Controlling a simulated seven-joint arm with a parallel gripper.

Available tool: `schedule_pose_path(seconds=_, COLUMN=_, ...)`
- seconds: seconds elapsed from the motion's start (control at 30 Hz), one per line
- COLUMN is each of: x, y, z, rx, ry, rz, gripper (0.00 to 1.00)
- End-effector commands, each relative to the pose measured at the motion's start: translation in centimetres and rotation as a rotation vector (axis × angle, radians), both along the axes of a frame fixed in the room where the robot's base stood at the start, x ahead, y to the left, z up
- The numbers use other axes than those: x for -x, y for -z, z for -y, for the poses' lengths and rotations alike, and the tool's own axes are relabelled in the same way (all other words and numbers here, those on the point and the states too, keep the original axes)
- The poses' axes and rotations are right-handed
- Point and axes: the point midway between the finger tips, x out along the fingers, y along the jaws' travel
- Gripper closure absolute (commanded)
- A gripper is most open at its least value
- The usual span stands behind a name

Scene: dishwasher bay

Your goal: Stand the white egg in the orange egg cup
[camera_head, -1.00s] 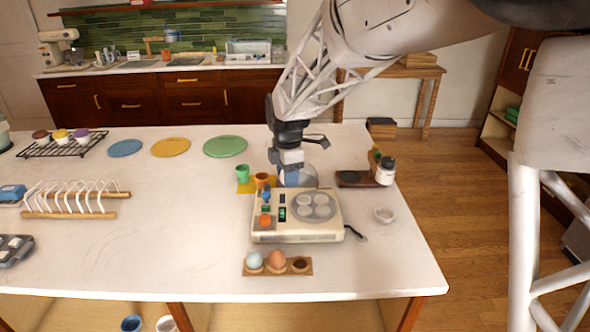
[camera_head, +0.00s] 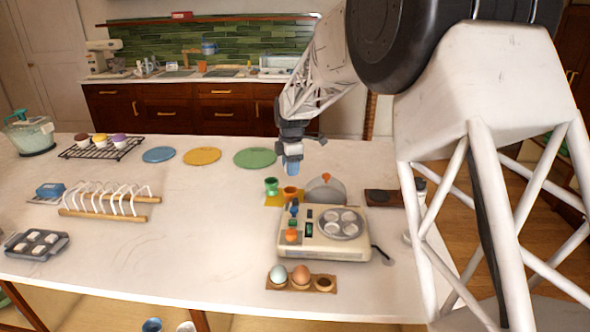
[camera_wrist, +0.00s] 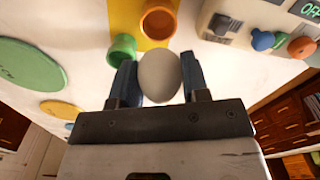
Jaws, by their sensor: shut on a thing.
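In the wrist view, my gripper (camera_wrist: 159,82) is shut on the white egg (camera_wrist: 158,76), which sits between its two blue fingers. In the head view my gripper (camera_head: 291,168) is above the worktop, close to the cups; the egg cannot be made out there. The orange egg cup (camera_head: 291,194) stands on a yellow mat (camera_head: 270,201) beside a green egg cup (camera_head: 271,186). The wrist view also shows the orange cup's open, empty top (camera_wrist: 158,22), apart from the egg, and the green cup (camera_wrist: 121,50) nearer the left finger.
A cream egg cooker (camera_head: 325,248) stands in front of the cups, with a domed lid (camera_head: 326,188) behind it. A wooden holder (camera_head: 311,287) carries a pale egg and a brown egg. Coloured discs, including a green one (camera_head: 255,158), lie left. The worktop's middle is clear.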

Motion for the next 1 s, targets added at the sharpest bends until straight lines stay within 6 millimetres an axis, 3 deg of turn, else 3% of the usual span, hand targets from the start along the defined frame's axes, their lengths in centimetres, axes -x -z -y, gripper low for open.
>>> schedule_pose_path(seconds=0.57, x=-0.1, y=0.3, z=-0.1, rx=0.000, ry=0.000, rz=0.000, gripper=0.64)
schedule_pose_path(seconds=1.0, x=-0.1, y=2.4, z=-0.1, rx=0.001, ry=0.000, rz=-0.002, gripper=0.64)
